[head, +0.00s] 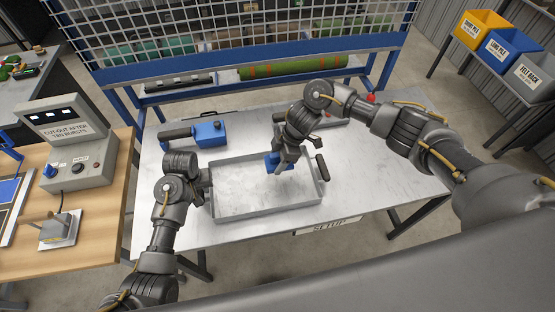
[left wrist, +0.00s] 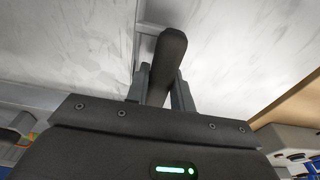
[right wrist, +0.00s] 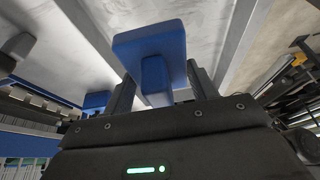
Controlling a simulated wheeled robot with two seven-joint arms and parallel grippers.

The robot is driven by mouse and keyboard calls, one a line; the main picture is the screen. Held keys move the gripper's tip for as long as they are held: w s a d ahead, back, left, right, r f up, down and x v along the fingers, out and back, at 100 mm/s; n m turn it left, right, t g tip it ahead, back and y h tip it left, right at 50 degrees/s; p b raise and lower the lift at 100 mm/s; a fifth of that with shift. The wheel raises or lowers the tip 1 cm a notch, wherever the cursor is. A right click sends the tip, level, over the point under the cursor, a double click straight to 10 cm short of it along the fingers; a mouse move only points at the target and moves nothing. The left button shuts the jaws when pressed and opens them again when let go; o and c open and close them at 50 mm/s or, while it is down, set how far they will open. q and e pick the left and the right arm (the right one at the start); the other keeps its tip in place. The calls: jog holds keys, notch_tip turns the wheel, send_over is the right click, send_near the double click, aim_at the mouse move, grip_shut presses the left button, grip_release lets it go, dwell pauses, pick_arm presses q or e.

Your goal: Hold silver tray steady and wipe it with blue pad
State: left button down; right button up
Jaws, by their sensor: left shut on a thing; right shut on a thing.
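The silver tray (head: 240,207) is a shallow rectangular pan with dark side handles, lying on the table. My left gripper (head: 203,180) is at the tray's left end. In the left wrist view my left gripper (left wrist: 160,85) is shut on the dark left handle (left wrist: 168,50). The right handle (head: 322,167) is free. My right gripper (head: 283,155) is over the tray, right of its middle, shut on the blue pad (head: 279,163). The pad also shows in the right wrist view (right wrist: 150,42), gripped by its blue grip block. I cannot tell whether the pad touches the tray floor.
A blue tool (head: 210,133) with a dark handle lies on the table (head: 370,165) behind the tray. A control box (head: 70,140) stands on a wooden bench at left. Yellow, blue and grey bins (head: 510,50) stand at right. The table's right part is clear.

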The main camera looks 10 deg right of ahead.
pick_arm(q)
jog(key=c, duration=1.1)
grip_release()
pick_arm(e)
jog(key=shift+w, duration=0.1)
pick_arm(q)
jog(key=r, duration=0.7)
jog(key=shift+s+r, duration=0.2)
jog(key=shift+s, duration=0.2)
